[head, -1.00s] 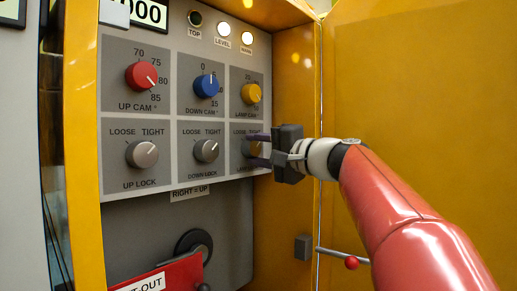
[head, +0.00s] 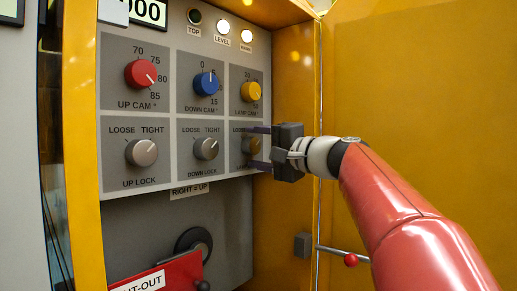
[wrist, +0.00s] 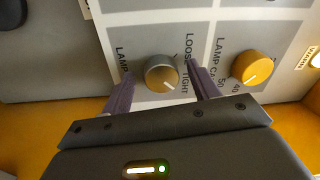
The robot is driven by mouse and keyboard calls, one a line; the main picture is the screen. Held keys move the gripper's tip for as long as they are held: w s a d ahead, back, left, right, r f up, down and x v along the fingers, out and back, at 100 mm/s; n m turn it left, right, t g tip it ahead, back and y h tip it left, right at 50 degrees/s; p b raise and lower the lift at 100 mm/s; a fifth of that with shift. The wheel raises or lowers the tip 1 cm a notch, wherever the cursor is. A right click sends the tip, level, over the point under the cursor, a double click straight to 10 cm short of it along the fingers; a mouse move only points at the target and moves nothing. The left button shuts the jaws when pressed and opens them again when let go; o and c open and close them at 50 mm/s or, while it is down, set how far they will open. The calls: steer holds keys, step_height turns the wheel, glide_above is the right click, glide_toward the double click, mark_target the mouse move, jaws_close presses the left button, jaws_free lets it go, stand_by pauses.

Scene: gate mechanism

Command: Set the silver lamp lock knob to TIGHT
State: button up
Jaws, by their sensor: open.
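The silver lamp lock knob (wrist: 161,73) sits on the panel between my two fingers in the wrist view. My gripper (head: 258,147) is open, with one finger above and one below the knob. In the wrist view my gripper (wrist: 161,86) shows gaps between the fingers and the knob.
The yellow lamp cam knob (head: 251,92) is just above. The down lock knob (head: 206,149) and up lock knob (head: 142,152) stand to the left. A yellow side wall (head: 295,95) is close on the right. A red-ball lever (head: 351,260) is below my arm.

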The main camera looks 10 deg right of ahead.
steer(key=b+v, duration=0.1)
steer(key=v, duration=0.7)
steer(key=shift+a+f, duration=0.1)
stand_by(0.4)
